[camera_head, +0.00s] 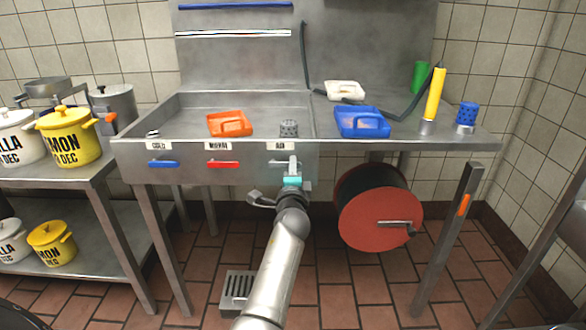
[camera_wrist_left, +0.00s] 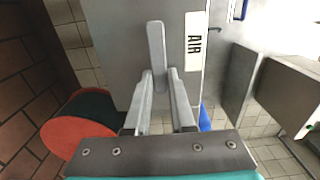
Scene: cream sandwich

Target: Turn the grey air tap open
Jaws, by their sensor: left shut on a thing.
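The grey air tap (camera_head: 277,162) is a small lever on the sink's front panel, under the label reading AIR (camera_head: 281,146). In the head view it lies about level. My left gripper (camera_head: 291,168) is at the lever's right part and covers some of it. In the left wrist view, the grey lever (camera_wrist_left: 156,45) stands between the two fingertips of my left gripper (camera_wrist_left: 160,78), which is shut on it. The AIR label (camera_wrist_left: 194,44) is beside it there. My right gripper is not in view.
A blue tap (camera_head: 164,164) and a red tap (camera_head: 222,164) sit left on the panel. A red hose reel (camera_head: 372,222) hangs under the sink at right. Orange (camera_head: 229,122) and blue (camera_head: 362,123) containers are above. A shelf with pots (camera_head: 72,138) stands left.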

